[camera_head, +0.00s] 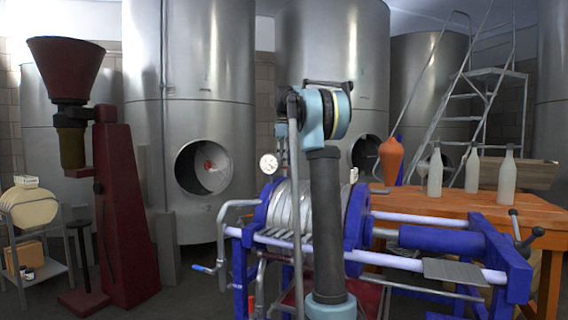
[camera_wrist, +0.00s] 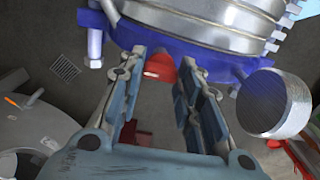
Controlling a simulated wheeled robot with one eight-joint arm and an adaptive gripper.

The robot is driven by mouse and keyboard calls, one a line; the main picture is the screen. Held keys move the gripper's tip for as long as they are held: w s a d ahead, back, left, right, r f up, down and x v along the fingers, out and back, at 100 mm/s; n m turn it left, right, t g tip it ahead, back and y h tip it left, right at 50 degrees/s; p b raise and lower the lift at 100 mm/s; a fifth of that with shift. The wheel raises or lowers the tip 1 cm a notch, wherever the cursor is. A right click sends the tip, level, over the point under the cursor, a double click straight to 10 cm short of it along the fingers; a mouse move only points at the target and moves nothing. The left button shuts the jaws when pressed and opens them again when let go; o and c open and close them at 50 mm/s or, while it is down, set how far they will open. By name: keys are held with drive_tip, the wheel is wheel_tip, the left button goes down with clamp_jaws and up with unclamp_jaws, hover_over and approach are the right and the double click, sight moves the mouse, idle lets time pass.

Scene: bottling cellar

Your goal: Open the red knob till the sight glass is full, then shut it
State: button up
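A red knob (camera_wrist: 161,69) shows in the wrist view below the blue flange of the filter press, between my gripper's fingertips. My gripper (camera_wrist: 162,64) is open, with one finger on each side of the knob in the picture. A small gap shows on the right; I cannot tell whether the left finger touches it. In the head view, my arm hides part of the press, and I make out neither the knob nor my gripper. I cannot pick out the sight glass for certain in either view.
The blue-framed press (camera_head: 440,240) with a dial gauge (camera_head: 268,163) stands ahead. A metal cylinder (camera_wrist: 274,103) is close to the right finger. An orange table (camera_head: 470,204) bears several bottles and a terracotta jug (camera_head: 391,160). Steel tanks (camera_head: 205,80) stand behind; a red corker-like machine (camera_head: 122,210) is left.

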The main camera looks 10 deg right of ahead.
drive_tip(key=o, duration=0.4)
drive_tip(key=shift+d, duration=0.1)
drive_tip(key=shift+w+r, duration=0.1)
drive_tip(key=shift+r, duration=5.85)
